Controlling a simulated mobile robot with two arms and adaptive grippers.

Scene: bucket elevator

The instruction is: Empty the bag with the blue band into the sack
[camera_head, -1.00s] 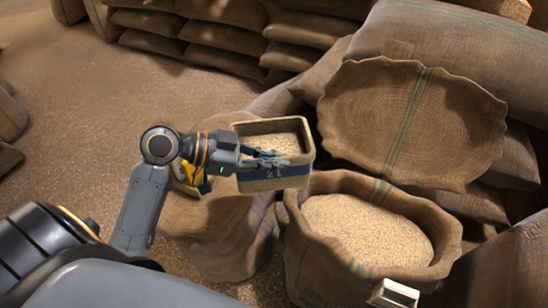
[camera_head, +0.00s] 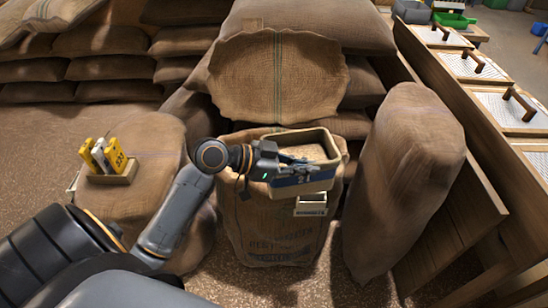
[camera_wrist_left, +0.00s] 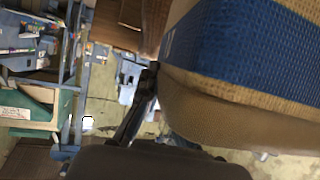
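The bag with the blue band (camera_head: 302,187) is a tan, box-shaped bag, open at the top, with pale grain inside. My left gripper (camera_head: 292,168) has its fingers at the bag's near wall and holds it roughly upright. The bag is above the right part of the mouth of the large open burlap sack (camera_head: 265,230). The bag and my arm hide most of the sack's grain. In the left wrist view, the bag's blue band (camera_wrist_left: 240,50) and tan cloth fill the upper right. My right gripper is not in view.
A small labelled tag (camera_head: 311,206) is at the sack's front rim. A full sack (camera_head: 405,170) stands to the right, beside a wooden bench (camera_head: 480,165). On the left, a small box with yellow packets (camera_head: 115,165) rests on another sack. Stacked sacks (camera_head: 100,65) line the back.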

